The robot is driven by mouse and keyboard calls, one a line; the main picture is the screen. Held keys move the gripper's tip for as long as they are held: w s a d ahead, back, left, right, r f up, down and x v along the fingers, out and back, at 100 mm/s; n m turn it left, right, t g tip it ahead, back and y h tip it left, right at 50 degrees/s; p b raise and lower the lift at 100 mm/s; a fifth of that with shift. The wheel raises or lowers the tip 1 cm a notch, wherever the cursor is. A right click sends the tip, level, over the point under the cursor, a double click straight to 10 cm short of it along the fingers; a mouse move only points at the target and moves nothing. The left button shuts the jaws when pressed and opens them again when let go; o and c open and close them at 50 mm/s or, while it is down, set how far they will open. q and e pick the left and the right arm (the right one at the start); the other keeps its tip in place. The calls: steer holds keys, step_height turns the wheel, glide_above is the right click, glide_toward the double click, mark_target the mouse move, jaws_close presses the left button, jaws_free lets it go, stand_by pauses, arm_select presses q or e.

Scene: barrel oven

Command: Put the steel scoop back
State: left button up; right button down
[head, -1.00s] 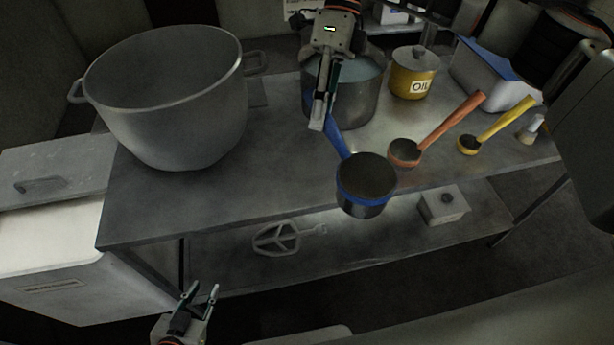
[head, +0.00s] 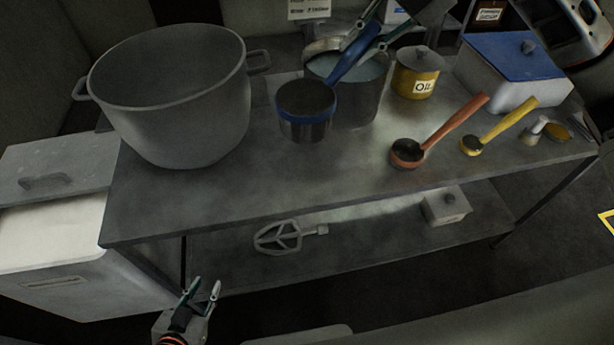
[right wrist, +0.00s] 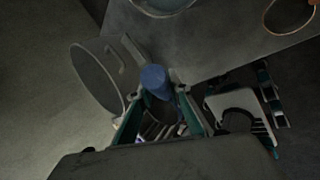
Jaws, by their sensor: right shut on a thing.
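The steel scoop (head: 306,112) has a dark round cup with a blue band and a blue handle (head: 346,64). My right gripper (head: 364,44) is shut on the handle and holds the scoop over the back of the steel table, in front of the grey pot (head: 357,100). In the right wrist view the blue handle end (right wrist: 155,79) shows between the fingers. I cannot tell whether the cup touches the pot or table. My left gripper (head: 202,288) is open and empty, low in front of the table.
A large grey pot (head: 172,115) stands at the left of the table (head: 240,190). An orange scoop (head: 407,152), a yellow scoop (head: 472,146), a yellow OIL pot (head: 415,75) and a blue-lidded bin (head: 510,85) stand right. The table's front middle is clear.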

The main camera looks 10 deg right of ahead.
steer(key=shift+w+d+r+m+t, duration=0.2)
steer(key=shift+d+r+m+t, duration=0.2)
steer(key=shift+d+r+m, duration=0.15)
step_height(320, 180, down, 20)
steer(key=c, duration=1.9)
jaws_free()
steer(key=v, duration=1.2)
steer(key=shift+a+r+b, duration=0.15)
steer(key=shift+a+b, duration=0.05)
steer(key=shift+b, duration=0.2)
